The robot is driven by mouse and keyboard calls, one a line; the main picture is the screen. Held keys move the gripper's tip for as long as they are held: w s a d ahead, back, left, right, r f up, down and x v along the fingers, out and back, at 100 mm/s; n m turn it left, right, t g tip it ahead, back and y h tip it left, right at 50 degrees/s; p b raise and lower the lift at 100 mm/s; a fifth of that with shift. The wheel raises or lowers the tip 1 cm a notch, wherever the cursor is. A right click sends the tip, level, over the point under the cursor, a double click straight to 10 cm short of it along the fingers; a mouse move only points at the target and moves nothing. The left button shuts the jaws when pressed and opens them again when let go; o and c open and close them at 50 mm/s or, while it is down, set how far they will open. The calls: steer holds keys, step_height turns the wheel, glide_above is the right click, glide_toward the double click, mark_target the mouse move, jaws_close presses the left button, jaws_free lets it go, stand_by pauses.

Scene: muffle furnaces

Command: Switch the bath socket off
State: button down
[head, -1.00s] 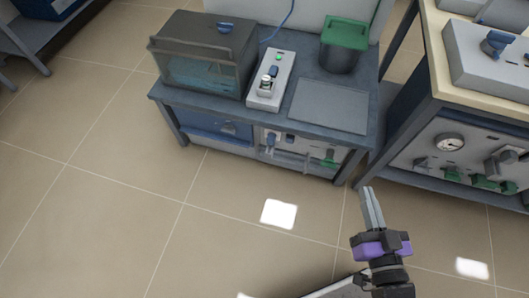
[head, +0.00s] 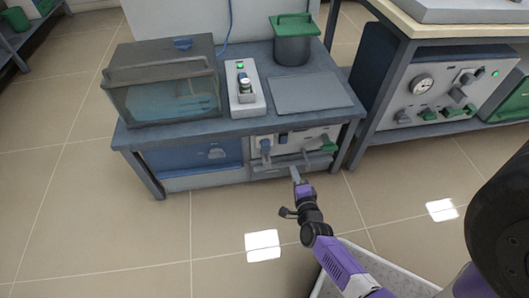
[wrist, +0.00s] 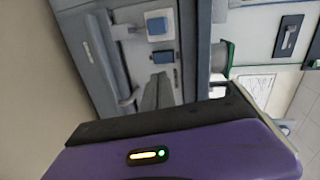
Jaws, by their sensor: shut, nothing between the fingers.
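A glass-walled water bath (head: 165,85) with a grey lid stands on the left of the blue-grey bench. Next to it lies a white socket box (head: 246,100) with a lit green lamp, a small blue switch and a metal-topped part; it appears to be the bath socket. Whether the switch is pressed is too small to tell. My gripper (head: 296,175) is shut and empty, in front of the bench and lower than the box. In the wrist view, the gripper's slim fingers (wrist: 155,92) point toward a grey panel with blue fittings. The socket box is not clear there.
Below the bench top is a front panel (head: 290,147) with blue and green knobs and handles. A grey plate (head: 308,92) and a green-lidded pot (head: 293,40) stand right of the box. Another bench with a gauge panel (head: 445,90) is at right. Floor in front is open.

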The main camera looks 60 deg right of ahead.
steer(key=shift+r+m, duration=0.1)
steer(key=shift+m, duration=0.5)
steer(key=b, duration=0.6)
glide_toward(284, 140)
steer(key=x, duration=0.5)
steer(key=shift+w, duration=0.15)
steer(key=shift+w+d, duration=0.4)
